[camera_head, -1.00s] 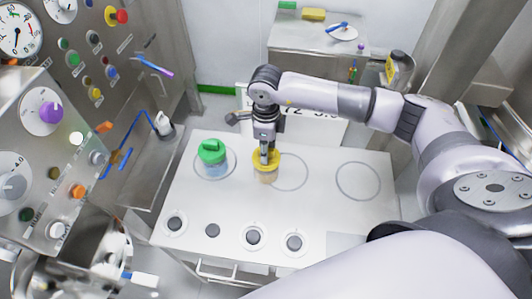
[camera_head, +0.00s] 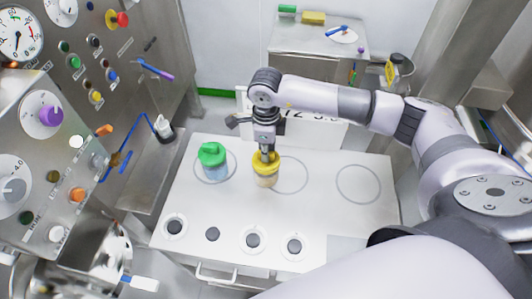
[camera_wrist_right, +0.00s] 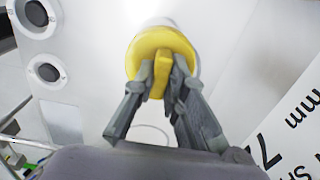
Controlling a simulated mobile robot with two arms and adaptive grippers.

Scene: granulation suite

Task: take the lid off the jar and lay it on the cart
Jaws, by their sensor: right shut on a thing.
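A clear jar (camera_head: 265,182) with pale contents stands near the middle of the cart (camera_head: 325,222). Its yellow lid (camera_head: 274,167) is round with a raised grip bar, and also shows in the right wrist view (camera_wrist_right: 142,57). My right gripper (camera_head: 265,158) comes down from above and is shut on that bar; its two fingers (camera_wrist_right: 161,88) pinch it in the wrist view. The lid is over the jar's mouth; I cannot tell whether a gap lies between them. My left gripper is not in view.
A jar with a green lid (camera_head: 211,153) and bluish contents stands to the left, on a ringed spot. An empty ring (camera_head: 358,182) marks clear cart top at right. Several dark round knobs (camera_head: 253,240) line the front. A control panel (camera_head: 95,55) rises at left.

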